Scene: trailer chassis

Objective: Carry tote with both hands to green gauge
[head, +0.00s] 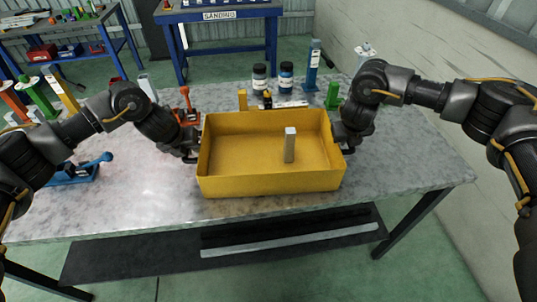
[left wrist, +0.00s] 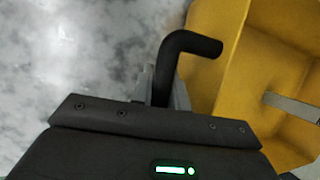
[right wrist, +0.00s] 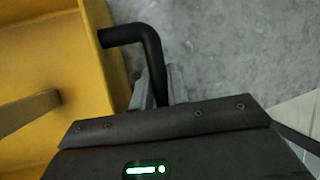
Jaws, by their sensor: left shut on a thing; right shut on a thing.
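The yellow tote (head: 270,183) is an open box at the middle of the table, level, with a grey upright block (head: 290,145) inside it. My left gripper (head: 191,156) is shut on the black handle on the tote's left side, seen in the left wrist view (left wrist: 190,45). My right gripper (head: 344,144) is shut on the black handle on its right side, seen in the right wrist view (right wrist: 135,36). A green upright piece (head: 333,95), likely the green gauge, stands behind the tote's back right corner. I cannot tell whether the tote touches the table.
The tabletop (head: 405,170) is clear at right; a wall rises beyond.

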